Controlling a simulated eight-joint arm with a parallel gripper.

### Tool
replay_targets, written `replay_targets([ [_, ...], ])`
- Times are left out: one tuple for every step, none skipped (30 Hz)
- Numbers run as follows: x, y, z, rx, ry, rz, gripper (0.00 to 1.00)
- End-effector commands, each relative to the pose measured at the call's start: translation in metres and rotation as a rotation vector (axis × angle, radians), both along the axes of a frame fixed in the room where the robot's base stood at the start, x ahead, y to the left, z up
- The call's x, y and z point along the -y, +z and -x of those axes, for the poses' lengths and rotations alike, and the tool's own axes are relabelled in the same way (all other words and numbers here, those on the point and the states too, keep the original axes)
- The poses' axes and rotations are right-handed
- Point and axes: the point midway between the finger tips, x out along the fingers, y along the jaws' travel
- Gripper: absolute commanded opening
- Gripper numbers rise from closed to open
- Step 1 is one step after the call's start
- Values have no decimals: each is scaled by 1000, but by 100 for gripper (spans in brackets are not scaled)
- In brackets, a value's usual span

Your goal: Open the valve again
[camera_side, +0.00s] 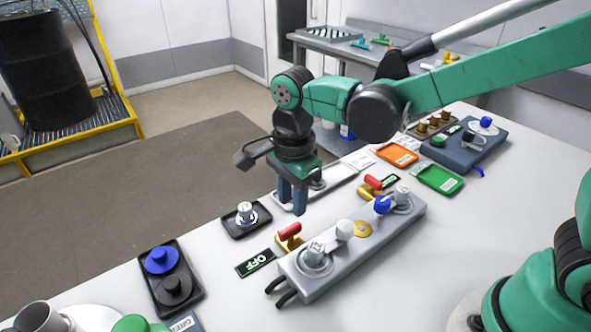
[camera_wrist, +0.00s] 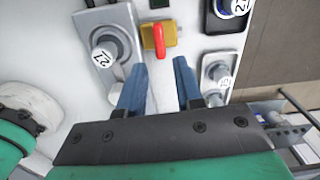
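The nearer valve (camera_side: 289,238), with a yellow body and red handle, stands beside the grey block, next to a dark label reading OFF (camera_side: 255,263). A second red-handled valve (camera_side: 371,187) stands farther back along the block. My gripper (camera_side: 293,207) points down, above and behind the nearer valve. In the wrist view its two blue fingers (camera_wrist: 160,75) are apart with nothing between them. It does not touch the valve.
The grey block (camera_side: 338,262) carries several knobs close to the valve. A black plate (camera_side: 233,230) with a knob lies left of my gripper, and a white tray (camera_side: 345,174) lies behind it. Orange (camera_side: 397,155) and green (camera_side: 438,179) trays are farther right.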

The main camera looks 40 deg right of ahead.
Motion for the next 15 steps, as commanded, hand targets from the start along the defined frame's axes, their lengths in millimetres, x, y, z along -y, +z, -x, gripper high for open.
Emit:
replay_targets([
  [-3, -3, -1, -10, -27, 3, 30],
  [-4, -4, -1, -14, -41, 4, 30],
  [-4, -7, -1, -18, -52, 6, 30],
  [-4, -9, -1, -20, -57, 6, 30],
  [-5, -12, -1, -20, -60, 6, 30],
  [-4, -16, -1, -20, -61, 6, 30],
  [-4, -20, -1, -20, -60, 6, 30],
  [-4, -24, -1, -20, -60, 6, 30],
  [-4, -29, -1, -19, -60, 6, 30],
  [-4, -33, -1, -19, -59, 6, 30],
  [-4, -37, -1, -19, -59, 6, 30],
  [-4, -42, -1, -18, -59, 5, 30],
  [-4, -45, -1, -18, -59, 5, 30],
  [-4, -49, -1, -18, -59, 5, 30],
  [-4, -52, -1, -18, -58, 5, 30],
])
